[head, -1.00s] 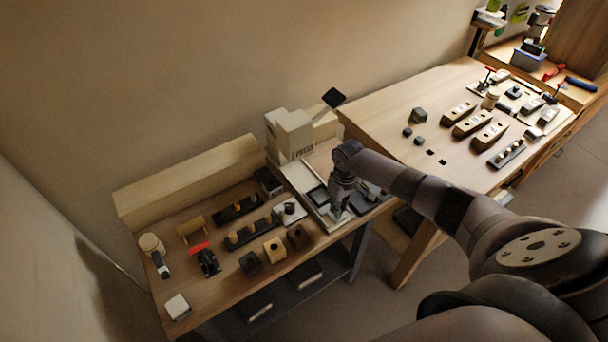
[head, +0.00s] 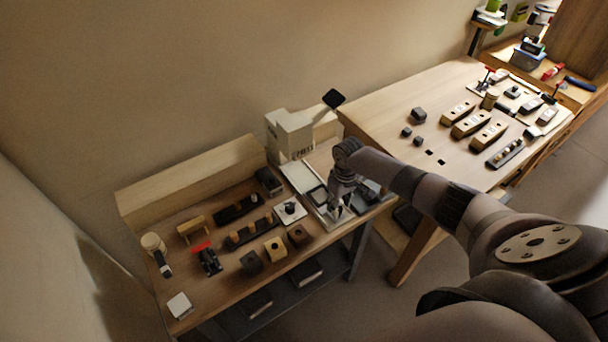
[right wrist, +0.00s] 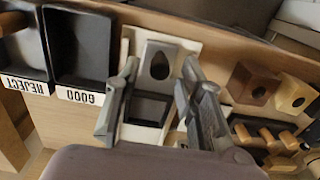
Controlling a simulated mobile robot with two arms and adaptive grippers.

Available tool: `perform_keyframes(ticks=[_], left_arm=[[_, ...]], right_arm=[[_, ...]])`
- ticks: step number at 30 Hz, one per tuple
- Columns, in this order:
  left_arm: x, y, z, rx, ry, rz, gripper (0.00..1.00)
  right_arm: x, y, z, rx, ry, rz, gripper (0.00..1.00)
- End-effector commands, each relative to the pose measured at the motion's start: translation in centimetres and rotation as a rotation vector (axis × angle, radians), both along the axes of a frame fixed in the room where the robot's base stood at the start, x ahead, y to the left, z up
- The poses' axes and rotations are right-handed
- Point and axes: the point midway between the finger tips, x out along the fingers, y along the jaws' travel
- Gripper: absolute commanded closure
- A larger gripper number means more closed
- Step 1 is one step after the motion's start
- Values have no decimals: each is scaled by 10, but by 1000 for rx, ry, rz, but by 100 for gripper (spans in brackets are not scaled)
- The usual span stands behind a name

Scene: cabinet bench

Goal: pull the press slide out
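The press (head: 290,135) is a cream block with a black-padded lever, standing at the back of the lower bench. A pale slide track (head: 300,178) runs forward from it. In the right wrist view, the slide (right wrist: 149,108) has a dark square recess, and a grey end block (right wrist: 158,66) with a round hole. My right gripper (head: 342,210) is low over the front of the track. In the right wrist view its fingers (right wrist: 160,72) are apart on either side of the end block. I cannot tell whether they touch it. My left gripper is not in view.
Two black bins (right wrist: 76,45) labelled REJECT and GOOD lie beside the track. On its other side are a white plate with a black knob (head: 290,208) and several wooden blocks (head: 275,247). A higher wooden table (head: 450,90) stands to the right.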

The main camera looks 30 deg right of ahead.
Motion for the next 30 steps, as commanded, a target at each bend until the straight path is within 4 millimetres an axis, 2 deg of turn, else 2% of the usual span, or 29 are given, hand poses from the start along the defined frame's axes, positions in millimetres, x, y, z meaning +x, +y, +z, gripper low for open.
perform_keyframes(ticks=[1,4,19,30], left_arm=[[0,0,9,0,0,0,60],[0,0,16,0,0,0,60],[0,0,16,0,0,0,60],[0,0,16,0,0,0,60]], right_arm=[[0,0,9,0,1,0,64],[0,0,15,0,1,0,64],[0,0,51,-1,0,0,64],[0,0,57,-1,0,0,64]])
